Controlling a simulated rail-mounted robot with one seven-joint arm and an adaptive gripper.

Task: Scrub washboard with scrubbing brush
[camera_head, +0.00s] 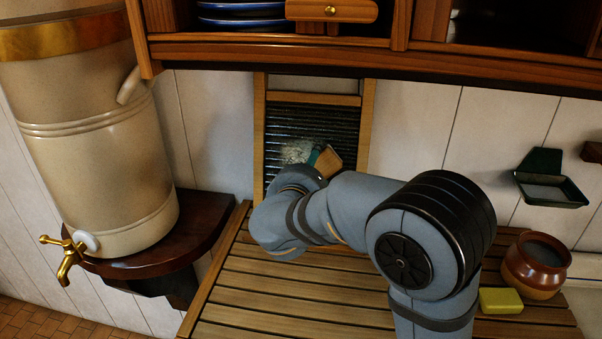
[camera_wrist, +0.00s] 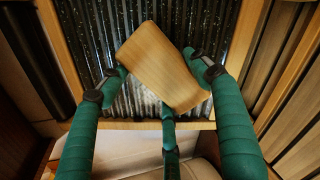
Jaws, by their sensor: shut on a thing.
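The washboard (camera_head: 312,117) leans upright against the tiled wall, with a wooden frame and dark ridged metal. A pale patch of suds (camera_head: 297,150) shows on its ridges. The scrubbing brush, a plain wooden block (camera_head: 331,160), is over the ridges at the lower right of the suds. My gripper (camera_wrist: 160,78) has green fingers shut on the brush (camera_wrist: 163,62), which sits tilted between them. The bristles are hidden, so I cannot tell whether they touch the ridges. The washboard also shows behind the brush in the wrist view (camera_wrist: 187,22). My arm hides the washboard's lower end.
A slatted wooden counter (camera_head: 262,300) lies below. A yellow soap bar (camera_head: 500,301) and a brown pot (camera_head: 536,265) stand at its right. A dark soap dish (camera_head: 552,190) hangs on the wall. A cream urn (camera_head: 95,150) stands left; a wooden cabinet (camera_head: 270,52) overhangs.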

